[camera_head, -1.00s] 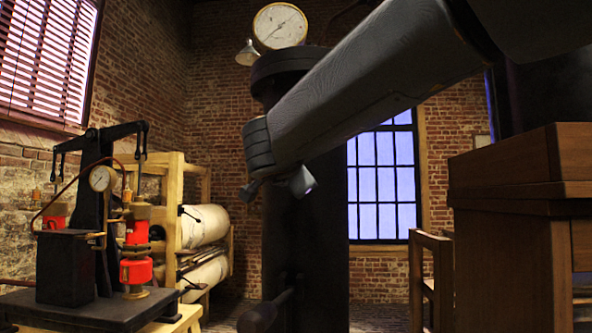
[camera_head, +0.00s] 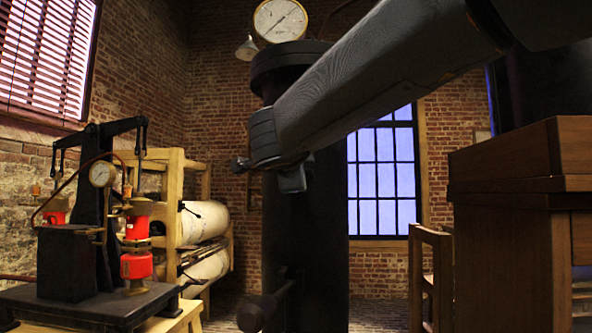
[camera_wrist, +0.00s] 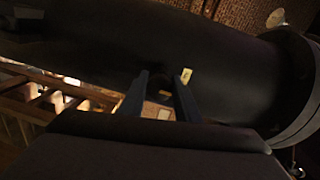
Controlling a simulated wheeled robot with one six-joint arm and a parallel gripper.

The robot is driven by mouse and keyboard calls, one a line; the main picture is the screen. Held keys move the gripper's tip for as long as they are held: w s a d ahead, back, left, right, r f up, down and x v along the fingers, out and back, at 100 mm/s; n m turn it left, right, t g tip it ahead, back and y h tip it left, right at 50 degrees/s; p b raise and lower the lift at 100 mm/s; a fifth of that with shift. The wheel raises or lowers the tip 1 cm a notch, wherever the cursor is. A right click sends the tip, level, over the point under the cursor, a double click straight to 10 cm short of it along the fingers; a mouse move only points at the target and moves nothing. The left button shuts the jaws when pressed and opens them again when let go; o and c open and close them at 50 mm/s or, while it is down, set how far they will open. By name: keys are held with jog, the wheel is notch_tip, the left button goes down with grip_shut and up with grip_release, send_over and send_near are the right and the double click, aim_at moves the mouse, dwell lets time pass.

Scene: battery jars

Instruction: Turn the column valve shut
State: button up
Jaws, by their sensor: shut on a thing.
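The column (camera_head: 308,220) is a thick black upright cylinder in the middle of the head view, with a wide flange on top. It also fills much of the wrist view (camera_wrist: 85,60), lying across the picture. My gripper (camera_wrist: 163,77) shows in the wrist view as two dark fingers against the column, shut on a small dark part that I take for the valve handle (camera_wrist: 172,88). A small yellow tag (camera_wrist: 187,76) is beside the right fingertip. The valve is mostly hidden. In the head view my wrist is in front of the column and the fingertips cannot be made out.
A round white gauge (camera_head: 280,20) is above the column. A dark knob-ended lever (camera_head: 262,312) sticks out low on it. A black bench (camera_head: 95,300) with red jars (camera_head: 137,265) stands left, a wooden rack (camera_head: 172,215) behind. A wooden cabinet (camera_head: 505,250) is right.

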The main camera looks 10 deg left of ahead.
jog(key=shift+f, duration=0.15)
jog(key=o, duration=1)
jog(key=shift+s+r, duration=0.2)
jog(key=shift+s, duration=0.3)
jog(key=s, duration=0.6)
jog(key=shift+s+d+r, duration=0.15)
jog(key=shift+s+d, duration=0.1)
jog(key=shift+s, duration=0.15)
